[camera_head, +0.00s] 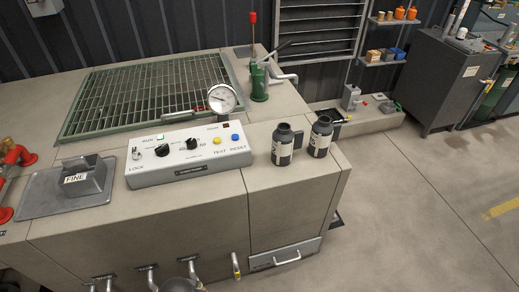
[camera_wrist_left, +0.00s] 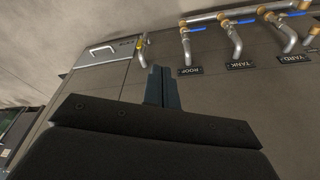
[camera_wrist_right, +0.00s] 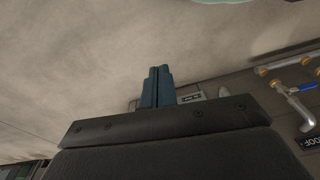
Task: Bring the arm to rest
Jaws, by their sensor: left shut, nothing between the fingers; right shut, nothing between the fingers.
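My left gripper (camera_wrist_left: 162,72) shows in the left wrist view, its two dark blue fingers shut together with nothing between them. It is in front of the bench's front face, with the drawer and labelled pipes beyond. My right gripper (camera_wrist_right: 160,72) shows in the right wrist view, also shut and empty. Its fingers overlap the drawer (camera_wrist_right: 192,97) in the picture, and bare floor fills much of that view. I cannot tell that either gripper touches anything.
The bench carries a control box (camera_head: 185,160), a gauge (camera_head: 222,98), two dark canisters (camera_head: 283,145) (camera_head: 320,137), a FINE-labelled block (camera_head: 82,178) and a green hand pump (camera_head: 259,82). Pipes with blue-handled valves (camera_wrist_left: 235,38) stick out from its front. The floor (camera_head: 420,220) at right is clear.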

